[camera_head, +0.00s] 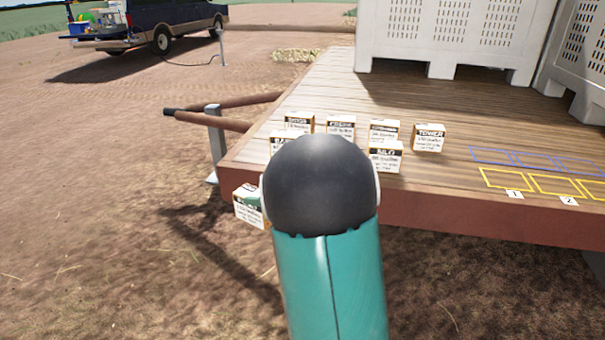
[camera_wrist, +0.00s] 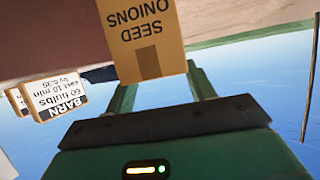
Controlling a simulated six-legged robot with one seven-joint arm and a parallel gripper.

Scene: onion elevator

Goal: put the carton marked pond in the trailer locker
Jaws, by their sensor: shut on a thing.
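My gripper (camera_wrist: 160,76) is shut on a brown carton (camera_wrist: 146,30), whose face reads SEED ONIONS upside down in the wrist view. In the head view this held carton (camera_head: 248,211) hangs just off the front left edge of the trailer, in front of it. Its white label is too small and partly covered to read, so I cannot tell whether it is marked pond. My own arm hides most of the gripper there. I cannot make out a locker in either view.
Several labelled cartons stand on the trailer deck (camera_head: 460,185), including TOWER (camera_head: 429,138); BARN (camera_wrist: 62,103) shows in the wrist view. White slotted bins (camera_head: 455,40) stand behind. Yellow and blue outlines mark clear deck at right. A pickup (camera_head: 145,20) is parked far left.

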